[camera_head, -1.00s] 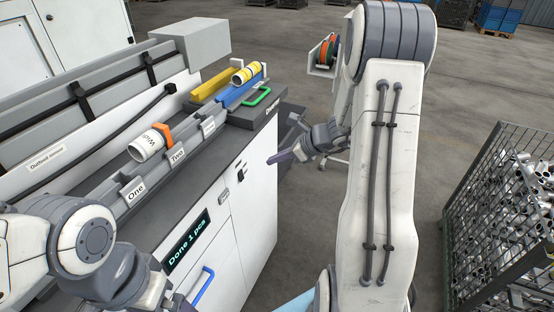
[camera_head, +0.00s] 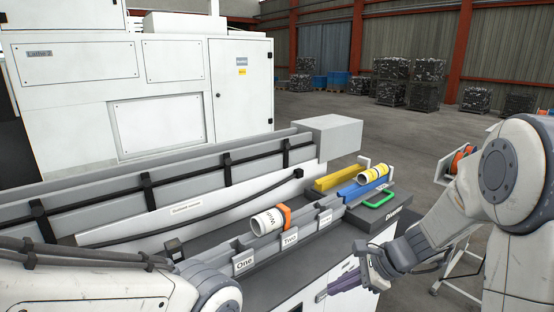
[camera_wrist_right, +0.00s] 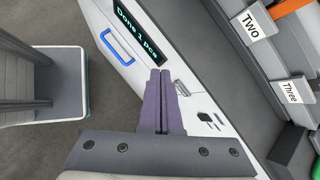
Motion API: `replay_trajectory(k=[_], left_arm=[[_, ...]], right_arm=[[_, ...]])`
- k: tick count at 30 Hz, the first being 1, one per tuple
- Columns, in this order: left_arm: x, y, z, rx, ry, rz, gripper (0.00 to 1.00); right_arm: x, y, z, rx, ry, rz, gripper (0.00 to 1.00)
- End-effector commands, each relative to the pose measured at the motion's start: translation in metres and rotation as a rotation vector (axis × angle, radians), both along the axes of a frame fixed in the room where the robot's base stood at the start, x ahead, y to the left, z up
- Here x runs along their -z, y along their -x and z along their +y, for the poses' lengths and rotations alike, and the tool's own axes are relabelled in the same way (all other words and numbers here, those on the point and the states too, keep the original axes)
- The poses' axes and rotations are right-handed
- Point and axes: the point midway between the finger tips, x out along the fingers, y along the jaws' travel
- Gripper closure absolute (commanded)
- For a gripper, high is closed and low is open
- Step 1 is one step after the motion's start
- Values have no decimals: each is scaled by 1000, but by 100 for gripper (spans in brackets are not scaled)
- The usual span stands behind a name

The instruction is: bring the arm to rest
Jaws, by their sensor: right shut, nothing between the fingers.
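My right arm comes in from the right in the head view.
The bench has a grey rail with slots labelled One (camera_head: 244,262), Two and Three. A white labelled cylinder (camera_head: 267,222) and an orange clip (camera_head: 286,215) sit near Two. A blue handle (camera_wrist_right: 117,47) juts from the cabinet.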

Motion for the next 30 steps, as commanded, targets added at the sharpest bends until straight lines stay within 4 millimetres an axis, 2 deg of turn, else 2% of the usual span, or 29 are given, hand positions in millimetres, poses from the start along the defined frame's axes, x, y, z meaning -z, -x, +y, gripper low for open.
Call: replay_trajectory(k=[1, 3, 6, 9, 12, 15, 19, 22, 30], left_arm=[[0, 0, 0, 0, 0, 0, 0], [0, 0, 0, 0, 0, 0, 0], [0, 0, 0, 0, 0, 0, 0], [0, 0, 0, 0, 0, 0, 0], [0, 0, 0, 0, 0, 0, 0], [0, 0, 0, 0, 0, 0, 0], [0, 0, 0, 0, 0, 0, 0], [0, 0, 0, 0, 0, 0, 0], [0, 0, 0, 0, 0, 0, 0]], right_arm=[[-8, 25, 37, -215, 68, -48, 100], [-14, 63, 70, -497, 158, -112, 100], [-20, 116, 100, -896, 276, -220, 100], [-24, 165, 112, -1284, 384, -340, 100], [-26, 200, 112, -1622, 476, -460, 100], [-28, 222, 108, -1877, 547, -561, 100], [-29, 234, 102, -2073, 603, -642, 100], [-30, 236, 101, -2125, 620, -664, 100], [-30, 236, 101, -2125, 620, -664, 100]])
